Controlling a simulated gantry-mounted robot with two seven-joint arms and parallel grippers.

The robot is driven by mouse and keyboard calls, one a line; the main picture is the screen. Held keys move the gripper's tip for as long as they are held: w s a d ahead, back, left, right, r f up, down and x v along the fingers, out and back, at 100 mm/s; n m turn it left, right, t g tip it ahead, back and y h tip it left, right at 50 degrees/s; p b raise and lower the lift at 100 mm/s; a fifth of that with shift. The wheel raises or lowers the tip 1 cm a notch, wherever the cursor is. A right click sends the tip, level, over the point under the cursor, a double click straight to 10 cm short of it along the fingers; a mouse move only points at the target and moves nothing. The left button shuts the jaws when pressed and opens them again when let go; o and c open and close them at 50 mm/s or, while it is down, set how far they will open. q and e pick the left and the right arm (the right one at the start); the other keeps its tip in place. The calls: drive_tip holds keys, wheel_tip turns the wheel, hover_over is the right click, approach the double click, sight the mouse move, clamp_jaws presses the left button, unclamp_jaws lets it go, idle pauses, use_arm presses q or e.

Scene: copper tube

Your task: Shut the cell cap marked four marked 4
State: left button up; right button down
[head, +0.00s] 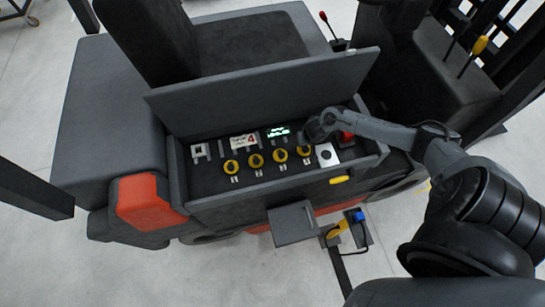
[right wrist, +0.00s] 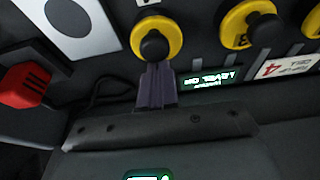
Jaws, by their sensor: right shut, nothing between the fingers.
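A row of yellow round cell caps with black centres lies in the open compartment: the leftmost (head: 232,167), two in the middle (head: 256,161) (head: 280,156), and the rightmost (head: 305,151). Small white tags below them are too small to read. A white card with a red 4 (head: 249,140) stands behind the row; it also shows in the right wrist view (right wrist: 282,66). My right gripper (right wrist: 155,68) is shut and empty, its tips at the black knob of the rightmost cap (right wrist: 140,30); I cannot tell whether they touch. My left gripper is out of view.
A green-lit display (head: 278,132) sits behind the caps. The raised lid (head: 250,97) stands behind, and the front wall (head: 270,191) edges the compartment.

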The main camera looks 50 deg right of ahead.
drive_tip(key=shift+s+a+f, duration=0.35)
drive_tip(key=shift+s+a, duration=0.05)
drive_tip(key=shift+s, duration=0.05)
drive_tip(key=shift+r, duration=0.95)
drive_tip(key=shift+s+a+r, duration=0.15)
drive_tip(key=shift+s+r, duration=0.05)
drive_tip(key=shift+s, duration=0.05)
drive_tip(key=shift+w+d+r, duration=0.1)
drive_tip(key=shift+w+r, duration=0.05)
drive_tip(key=shift+r, duration=0.45)
drive_tip(key=shift+w+d+r, duration=0.1)
drive_tip(key=shift+r, duration=2.2)
